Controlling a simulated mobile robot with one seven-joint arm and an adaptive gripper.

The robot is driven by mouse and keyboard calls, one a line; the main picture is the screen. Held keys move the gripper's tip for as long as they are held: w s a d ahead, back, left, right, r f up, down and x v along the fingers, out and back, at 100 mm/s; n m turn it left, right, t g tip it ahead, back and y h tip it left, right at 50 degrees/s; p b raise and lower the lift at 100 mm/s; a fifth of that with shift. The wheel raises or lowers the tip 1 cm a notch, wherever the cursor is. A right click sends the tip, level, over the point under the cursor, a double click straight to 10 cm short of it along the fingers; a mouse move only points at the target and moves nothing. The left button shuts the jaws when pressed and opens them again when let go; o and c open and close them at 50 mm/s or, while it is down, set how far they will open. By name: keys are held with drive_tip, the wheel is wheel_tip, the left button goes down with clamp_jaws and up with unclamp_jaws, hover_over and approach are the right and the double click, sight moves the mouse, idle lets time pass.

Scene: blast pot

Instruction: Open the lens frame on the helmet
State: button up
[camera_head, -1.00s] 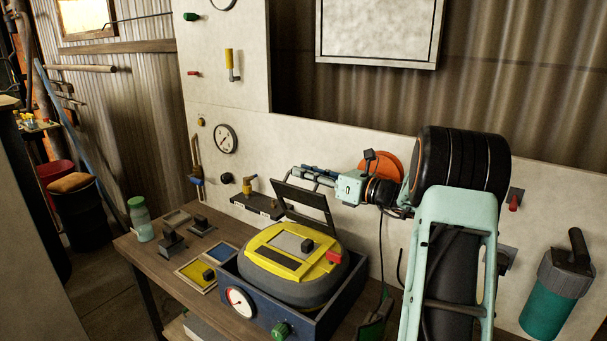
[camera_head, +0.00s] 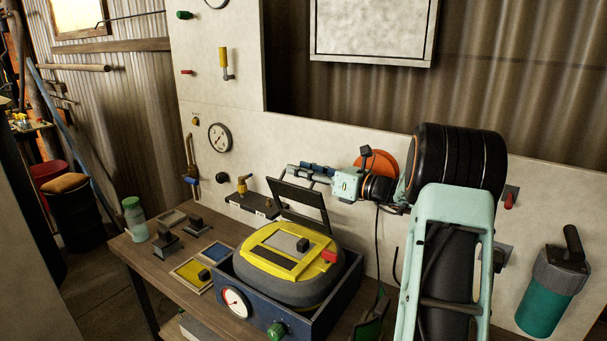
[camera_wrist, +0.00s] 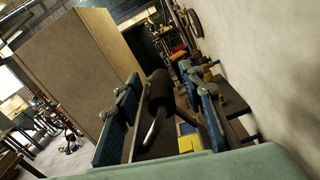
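The helmet (camera_head: 290,285) is rounded and grey with a yellow top face, and sits in a dark blue box (camera_head: 327,314) on the bench. Its black lens frame (camera_head: 309,219) stands tilted up at the back of the yellow face, away from it. A red block (camera_head: 329,257) is on the helmet's right edge. My gripper (camera_head: 300,170) is just above and behind the frame's top edge, pointing left. In the wrist view its two blue fingers (camera_wrist: 160,115) are apart. A dark cylinder with a bent grey rod (camera_wrist: 158,95) shows between them; I cannot tell whether they touch it.
The bench (camera_head: 150,258) carries a pale green bottle (camera_head: 135,220), small dark blocks and a yellow-and-blue tray (camera_head: 190,272) left of the box. The wall behind holds gauges and a brass valve (camera_head: 242,184). A teal canister (camera_head: 545,300) hangs at right.

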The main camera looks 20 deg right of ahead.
wheel_tip(320, 180, up, 9)
idle(0.3)
